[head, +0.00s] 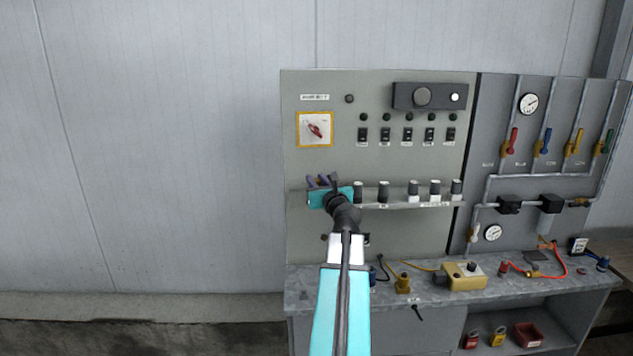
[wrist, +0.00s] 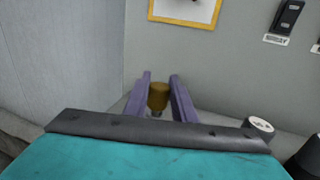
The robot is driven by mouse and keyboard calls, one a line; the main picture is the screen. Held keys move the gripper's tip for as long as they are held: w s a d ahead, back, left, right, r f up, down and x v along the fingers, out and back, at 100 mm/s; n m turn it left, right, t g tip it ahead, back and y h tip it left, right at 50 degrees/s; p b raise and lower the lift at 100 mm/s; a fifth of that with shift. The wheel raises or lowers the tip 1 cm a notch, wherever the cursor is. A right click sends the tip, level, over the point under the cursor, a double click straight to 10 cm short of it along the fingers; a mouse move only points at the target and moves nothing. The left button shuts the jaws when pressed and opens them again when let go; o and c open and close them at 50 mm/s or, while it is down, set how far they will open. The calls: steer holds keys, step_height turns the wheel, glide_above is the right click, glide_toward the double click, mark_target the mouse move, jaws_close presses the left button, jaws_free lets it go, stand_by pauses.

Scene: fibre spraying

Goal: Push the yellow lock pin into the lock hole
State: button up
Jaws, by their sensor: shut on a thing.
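My gripper (head: 322,181) is at the left end of the narrow ledge on the grey panel in the head view. In the wrist view its two purple fingers (wrist: 162,85) are shut on a dull yellow cylinder, the yellow lock pin (wrist: 157,95). The pin looks upright, with a darker, thinner part below it at the ledge. In the head view my gripper hides the pin. I cannot make out the lock hole in either view.
Several black-and-white knobs (head: 383,191) line the ledge to the right of my gripper; the nearest knob (wrist: 261,127) is close by. A yellow-framed red switch (head: 315,130) is above. A workbench (head: 330,282) with hoses and fittings is below. The left wall is bare.

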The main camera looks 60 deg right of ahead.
steer(key=shift+f+b, duration=0.35)
steer(key=shift+f, duration=0.25)
steer(key=o, duration=1.1)
steer(key=shift+o, duration=0.2)
steer(key=b+v, duration=0.4)
steer(key=v, duration=0.4)
steer(key=shift+s+a, duration=0.2)
steer(key=shift+s, duration=0.1)
steer(key=shift+f, duration=0.15)
steer(key=b+v, duration=0.2)
steer(key=b, duration=0.4)
